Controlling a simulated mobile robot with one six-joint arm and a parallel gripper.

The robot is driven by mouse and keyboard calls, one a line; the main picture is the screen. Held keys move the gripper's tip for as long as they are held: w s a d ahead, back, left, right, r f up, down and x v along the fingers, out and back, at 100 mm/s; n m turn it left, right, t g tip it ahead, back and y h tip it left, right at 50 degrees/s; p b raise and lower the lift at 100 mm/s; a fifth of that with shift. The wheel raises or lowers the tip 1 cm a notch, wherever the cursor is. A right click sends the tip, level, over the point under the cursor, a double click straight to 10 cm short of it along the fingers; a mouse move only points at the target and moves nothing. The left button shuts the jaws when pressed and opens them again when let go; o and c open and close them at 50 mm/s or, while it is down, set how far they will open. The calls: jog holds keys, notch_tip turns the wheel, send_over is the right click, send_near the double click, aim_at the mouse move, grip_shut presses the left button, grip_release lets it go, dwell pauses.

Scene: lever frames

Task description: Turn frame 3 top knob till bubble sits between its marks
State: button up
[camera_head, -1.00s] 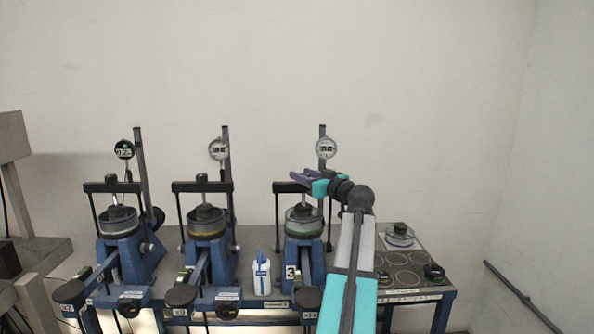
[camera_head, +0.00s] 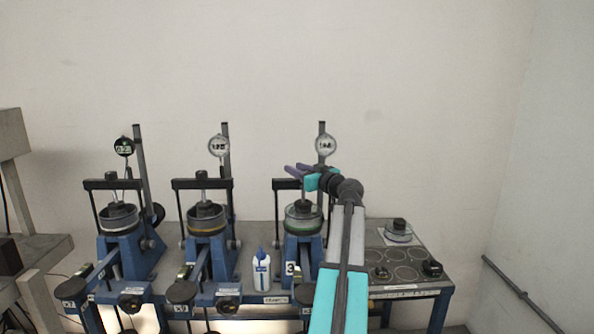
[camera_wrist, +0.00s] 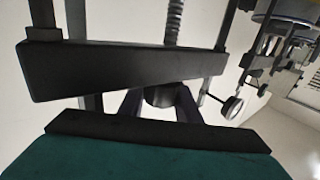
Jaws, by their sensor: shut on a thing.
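Frame 3 (camera_head: 302,247) is a blue stand with a "3" label, a dark crossbar (camera_head: 279,184) and a round dial gauge (camera_head: 326,145). My gripper (camera_head: 297,170) has purple fingers and is at the top of frame 3, just above the crossbar. In the wrist view, the fingers (camera_wrist: 158,104) stand on both sides of the dark top knob (camera_wrist: 160,96) and are shut on it. The crossbar (camera_wrist: 120,72) and a threaded rod also show there. No bubble or marks can be made out in either view.
Two similar frames, a middle one (camera_head: 207,250) and a left one (camera_head: 125,250), stand to the left. A white bottle (camera_head: 261,275) stands just left of frame 3. A grey tray (camera_head: 412,284) with round places is at the right. The wall is behind.

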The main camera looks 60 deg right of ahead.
jog(key=shift+m+g+h+b, duration=0.3)
jog(key=shift+m+h+b, duration=0.1)
jog(key=shift+h+b, duration=0.2)
jog(key=m+g+h, duration=0.1)
jog(key=m+g+h+p, duration=0.1)
jog(key=h, duration=0.1)
jog(key=d+m+h, duration=0.1)
jog(key=shift+s+r+m+g, duration=0.15)
jog(key=shift+s+m+g, duration=0.15)
jog(key=shift+s+g, duration=0.1)
jog(key=m+g+h+p, duration=0.1)
jog(key=p, duration=0.2)
jog(key=shift+d+h, duration=0.1)
jog(key=shift+h, duration=0.3)
jog(key=shift+s+d+m+g+h+p, duration=0.15)
jog(key=shift+m+g+h+p, duration=0.25)
jog(key=shift+p, duration=0.6)
jog(key=o, duration=0.8)
